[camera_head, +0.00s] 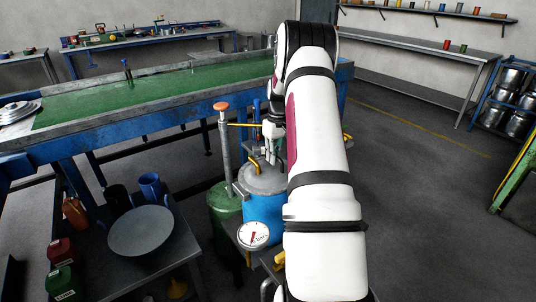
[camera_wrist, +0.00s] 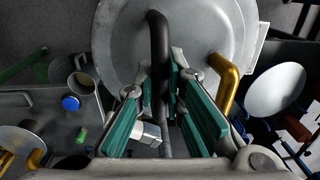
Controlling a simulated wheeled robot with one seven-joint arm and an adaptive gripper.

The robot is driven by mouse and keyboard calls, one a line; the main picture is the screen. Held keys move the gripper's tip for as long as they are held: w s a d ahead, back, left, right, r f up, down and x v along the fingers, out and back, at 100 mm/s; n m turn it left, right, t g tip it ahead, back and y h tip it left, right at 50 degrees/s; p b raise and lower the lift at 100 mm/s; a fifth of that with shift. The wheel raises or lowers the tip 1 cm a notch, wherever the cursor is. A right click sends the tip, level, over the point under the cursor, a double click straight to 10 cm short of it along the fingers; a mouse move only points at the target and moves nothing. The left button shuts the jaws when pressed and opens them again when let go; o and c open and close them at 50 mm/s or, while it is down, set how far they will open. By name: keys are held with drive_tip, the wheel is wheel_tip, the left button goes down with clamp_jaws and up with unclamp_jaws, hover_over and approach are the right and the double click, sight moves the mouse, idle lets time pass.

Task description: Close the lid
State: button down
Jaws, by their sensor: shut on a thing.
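A blue pot (camera_head: 263,213) with a grey lid (camera_head: 262,181) stands left of my white arm, which hides its right side. The lid lies across the top of the pot; I cannot tell whether it is fully seated. In the wrist view the lid (camera_wrist: 205,40) is a large grey disc with a black bar handle (camera_wrist: 158,38) across it. My gripper (camera_wrist: 165,88) has its teal-padded fingers closed on this bar. In the head view my gripper (camera_head: 270,155) points down just above the lid. A brass side handle (camera_wrist: 228,85) shows beside the lid.
A round gauge (camera_head: 253,235) is in front of the pot, and an orange-topped post (camera_head: 222,107) stands left of it. A low table (camera_head: 180,250) with a grey dish (camera_head: 141,231) is at left. A green-topped bench (camera_head: 130,95) runs behind. Open floor (camera_head: 420,170) lies right.

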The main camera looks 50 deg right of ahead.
drive_tip(key=shift+s+d+f, duration=0.15)
drive_tip(key=shift+d+f, duration=0.2)
drive_tip(key=shift+f, duration=0.25)
drive_tip(key=c, duration=1.7)
unclamp_jaws()
drive_tip(key=shift+f, duration=0.15)
drive_tip(key=shift+o, duration=0.2)
drive_tip(key=shift+r, duration=0.2)
drive_tip(key=shift+r, duration=0.35)
wheel_tip(320, 180, up, 11)
drive_tip(key=shift+d, duration=0.45)
drive_tip(key=shift+s, duration=0.1)
